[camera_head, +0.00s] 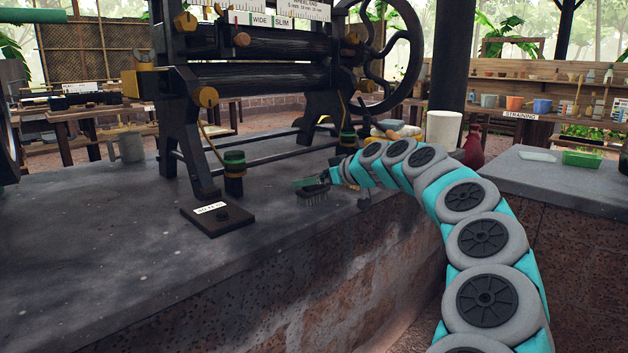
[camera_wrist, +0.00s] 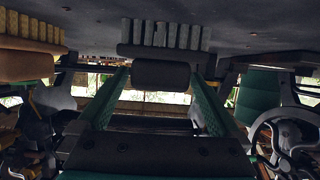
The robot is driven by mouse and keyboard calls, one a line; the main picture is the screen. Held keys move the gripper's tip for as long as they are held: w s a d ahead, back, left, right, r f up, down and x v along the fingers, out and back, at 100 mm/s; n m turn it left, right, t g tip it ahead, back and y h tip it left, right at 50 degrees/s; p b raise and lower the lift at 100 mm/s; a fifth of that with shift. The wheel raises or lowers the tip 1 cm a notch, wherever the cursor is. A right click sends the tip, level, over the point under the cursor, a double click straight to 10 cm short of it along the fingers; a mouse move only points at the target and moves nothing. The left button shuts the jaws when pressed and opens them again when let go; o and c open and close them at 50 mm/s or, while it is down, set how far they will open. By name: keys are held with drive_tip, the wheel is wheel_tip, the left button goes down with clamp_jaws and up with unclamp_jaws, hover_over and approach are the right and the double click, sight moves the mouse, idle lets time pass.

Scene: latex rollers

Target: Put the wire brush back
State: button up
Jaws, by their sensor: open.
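The wire brush (camera_head: 313,197) stands bristles down on the grey bench top, near its front edge. In the wrist view, which is upside down, its pale bristle tufts (camera_wrist: 165,35) point to the bench and its dark block shows below them. My gripper (camera_head: 311,183), with green fingers, is right over the brush at the end of my arm. In the wrist view the fingers of my gripper (camera_wrist: 160,80) reach to either side of the dark block. They are open; whether they touch it I cannot tell. A dark square plate (camera_head: 217,219) with a white label lies on the bench to the left.
A dark roller machine (camera_head: 260,75) stands on the bench behind the brush, its legs close by. A white cup (camera_head: 443,129) and a red bottle (camera_head: 473,150) stand to the right. A second brush-like thing (camera_wrist: 30,62) shows left in the wrist view. The bench's front left is clear.

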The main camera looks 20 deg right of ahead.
drive_tip(key=shift+r, duration=0.15)
drive_tip(key=b+v, duration=0.2)
drive_tip(key=v, duration=1)
drive_tip(key=s+a+f+n+g+y, duration=0.1)
drive_tip(key=s+a+g, duration=0.15)
drive_tip(key=a, duration=0.55)
drive_tip(key=s+a+f+n+g+y, duration=0.1)
drive_tip(key=s+a, duration=0.2)
drive_tip(key=a, duration=0.6)
drive_tip(key=s+a+f+g+h, duration=0.1)
drive_tip(key=s+a+f+g, duration=0.2)
drive_tip(key=s+a+f, duration=0.5)
drive_tip(key=s+f+m+g+h, duration=0.2)
drive_tip(key=s+f+m+g, duration=0.1)
drive_tip(key=s+f, duration=0.7)
drive_tip(key=s+f+m+g+h, duration=0.3)
drive_tip(key=s+f, duration=0.6)
drive_tip(key=s, duration=0.8)
drive_tip(key=shift+s+d+f+g+h, duration=0.3)
drive_tip(key=shift+s+f+g, duration=0.1)
drive_tip(key=shift+g, duration=0.65)
